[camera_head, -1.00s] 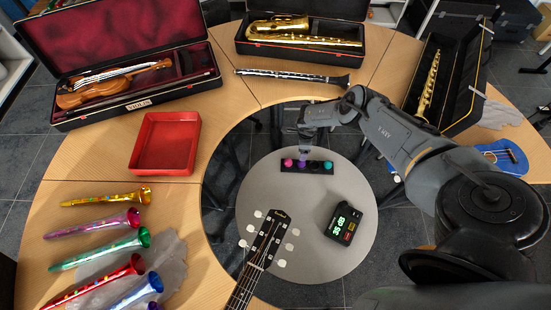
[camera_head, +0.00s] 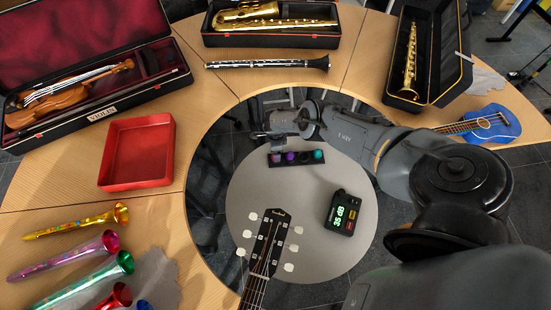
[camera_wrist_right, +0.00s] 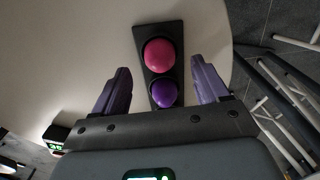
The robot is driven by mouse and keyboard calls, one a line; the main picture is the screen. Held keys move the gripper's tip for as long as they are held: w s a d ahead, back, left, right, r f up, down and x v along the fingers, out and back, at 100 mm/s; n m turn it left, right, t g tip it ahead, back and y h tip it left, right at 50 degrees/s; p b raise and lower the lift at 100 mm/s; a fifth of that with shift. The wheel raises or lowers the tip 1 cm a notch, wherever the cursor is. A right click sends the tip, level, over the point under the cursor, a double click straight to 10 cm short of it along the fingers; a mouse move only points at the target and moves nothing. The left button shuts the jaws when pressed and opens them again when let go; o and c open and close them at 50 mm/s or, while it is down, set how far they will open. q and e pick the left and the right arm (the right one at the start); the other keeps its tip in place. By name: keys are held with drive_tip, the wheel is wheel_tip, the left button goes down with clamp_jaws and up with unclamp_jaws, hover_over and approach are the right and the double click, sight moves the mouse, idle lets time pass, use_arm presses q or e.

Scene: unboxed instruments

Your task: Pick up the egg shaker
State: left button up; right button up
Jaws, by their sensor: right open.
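Egg shakers sit in a row in a black holder (camera_head: 297,163) on the round grey table. In the right wrist view a pink egg shaker (camera_wrist_right: 159,55) and a purple egg shaker (camera_wrist_right: 164,93) stand in the holder (camera_wrist_right: 146,33). In the head view a green egg shaker (camera_head: 318,155) is at the holder's right end. My right gripper (camera_wrist_right: 160,85) is open and empty; its fingers stand to either side of the holder near the purple one, with no grip visible. In the head view it hangs over the holder's left end. My left gripper is not in view.
A sound meter (camera_head: 342,212) and a guitar headstock (camera_head: 269,238) are at the round table's front. A red tray (camera_head: 140,183), several coloured horns (camera_head: 75,220) and instrument cases stand on the surrounding wooden table. A blue ukulele (camera_head: 490,124) lies at right.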

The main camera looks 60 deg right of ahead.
use_arm(q)
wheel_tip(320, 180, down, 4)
drive_tip(key=b, duration=0.2)
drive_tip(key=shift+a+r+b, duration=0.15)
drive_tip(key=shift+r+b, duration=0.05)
drive_tip(key=shift+b, duration=0.1)
use_arm(e)
wheel_tip(320, 180, down, 4)
drive_tip(key=shift+f, duration=0.1)
drive_tip(key=shift+c, duration=0.3)
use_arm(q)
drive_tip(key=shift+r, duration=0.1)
use_arm(e)
drive_tip(key=c, duration=1)
drive_tip(key=shift+c, duration=0.4)
